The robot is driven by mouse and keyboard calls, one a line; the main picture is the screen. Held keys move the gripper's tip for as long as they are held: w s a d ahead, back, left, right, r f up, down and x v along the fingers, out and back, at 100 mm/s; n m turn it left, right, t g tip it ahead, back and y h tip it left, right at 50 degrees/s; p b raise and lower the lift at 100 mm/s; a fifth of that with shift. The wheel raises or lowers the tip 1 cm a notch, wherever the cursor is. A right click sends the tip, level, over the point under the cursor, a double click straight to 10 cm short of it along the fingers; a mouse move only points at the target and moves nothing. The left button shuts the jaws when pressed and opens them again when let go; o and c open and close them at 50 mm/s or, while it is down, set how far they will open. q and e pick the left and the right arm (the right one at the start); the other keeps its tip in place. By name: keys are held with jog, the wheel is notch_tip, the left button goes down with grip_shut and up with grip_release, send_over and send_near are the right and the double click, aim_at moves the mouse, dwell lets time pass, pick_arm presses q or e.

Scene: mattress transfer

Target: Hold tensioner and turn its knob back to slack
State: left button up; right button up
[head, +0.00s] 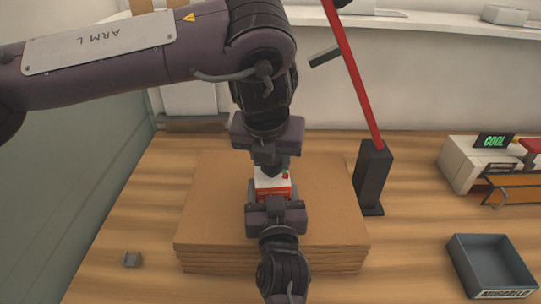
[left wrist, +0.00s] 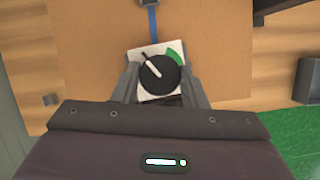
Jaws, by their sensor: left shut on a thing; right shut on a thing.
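The tensioner (head: 272,184), a small red and white box, sits on the brown stack between my two grippers. In the left wrist view its white face carries a black knob (left wrist: 160,75) with a white pointer aimed up-left. A green zone (left wrist: 174,56) lies to the upper right of the knob, off the pointer. My left gripper (head: 269,168) reaches it from above, its fingers on both sides of the knob. My right gripper (head: 272,190) comes from the near side, its fingers on both sides of the red body. The exact finger contacts are partly hidden.
A blue strap (left wrist: 153,25) runs away from the tensioner over the stack of brown sheets (head: 215,210). A black stand (head: 373,178) with a red pole (head: 354,75) is right of the stack. A grey bin (head: 490,265) stands farther right. A small grey block (head: 132,259) lies left.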

pick_arm(q)
jog(key=n+y, duration=0.1)
jog(key=n, duration=0.2)
jog(key=n+y, duration=0.1)
jog(key=n, duration=0.2)
jog(key=shift+w+d+r+n+y, duration=0.1)
jog(key=shift+d+n+y, duration=0.1)
jog(key=shift+n+y, duration=0.1)
jog(key=n, duration=0.2)
jog(key=n+g+y, duration=0.1)
jog(key=n, duration=0.2)
jog(key=shift+w+d+y, duration=0.1)
jog(key=shift+y, duration=0.2)
jog(key=shift+n+g, duration=0.3)
jog(key=shift+n, duration=0.1)
jog(key=o, duration=1)
